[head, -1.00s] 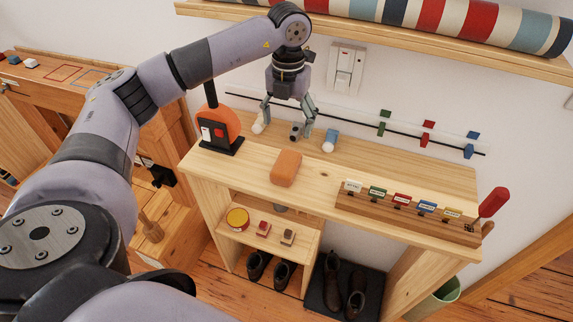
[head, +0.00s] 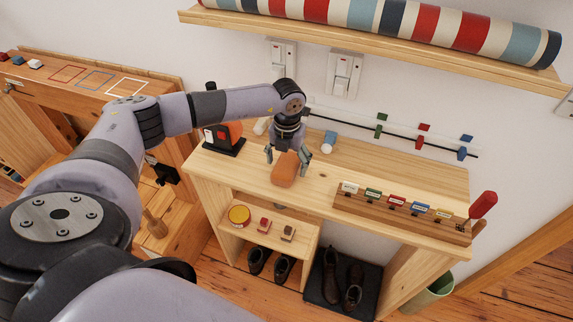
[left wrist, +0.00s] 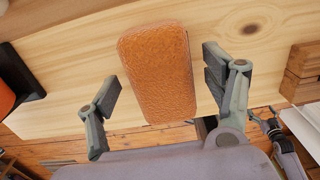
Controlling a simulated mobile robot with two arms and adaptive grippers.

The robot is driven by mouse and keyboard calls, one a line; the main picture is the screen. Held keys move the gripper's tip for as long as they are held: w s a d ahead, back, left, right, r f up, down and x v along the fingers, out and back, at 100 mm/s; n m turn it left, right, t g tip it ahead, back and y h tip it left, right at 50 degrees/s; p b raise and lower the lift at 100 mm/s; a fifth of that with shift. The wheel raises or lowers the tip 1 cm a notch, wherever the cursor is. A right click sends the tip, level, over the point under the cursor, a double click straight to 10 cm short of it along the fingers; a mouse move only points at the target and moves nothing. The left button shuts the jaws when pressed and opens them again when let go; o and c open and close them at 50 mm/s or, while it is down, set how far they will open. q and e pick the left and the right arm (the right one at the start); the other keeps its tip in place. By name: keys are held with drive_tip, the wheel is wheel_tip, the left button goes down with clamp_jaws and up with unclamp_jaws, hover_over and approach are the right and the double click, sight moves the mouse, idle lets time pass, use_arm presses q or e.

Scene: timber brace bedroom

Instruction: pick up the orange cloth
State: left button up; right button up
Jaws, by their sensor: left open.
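The orange cloth (head: 286,170) is a folded, rounded block on the wooden bench top, near its front edge. In the left wrist view the cloth (left wrist: 159,72) lies between the two open fingers, with a gap on each side. My left gripper (head: 287,158) points down at the cloth, and its fingers show on both sides of the cloth's back end. In the left wrist view my left gripper (left wrist: 165,85) is open and holds nothing. My right gripper cannot be made out in the head view.
A black stand with an orange round part (head: 224,138) is left of the cloth. A white-and-blue cylinder (head: 328,142) lies behind it. A wooden rack with coloured labels (head: 400,206) is to the right. A shelf with a striped roll (head: 400,20) hangs above.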

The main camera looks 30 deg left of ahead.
sight(287, 162)
use_arm(q)
drive_tip(key=shift+c, duration=0.4)
drive_tip(key=c, duration=1.2)
wheel_tip(287, 162, up, 10)
drive_tip(key=b, duration=0.2)
drive_tip(key=shift+b, duration=0.35)
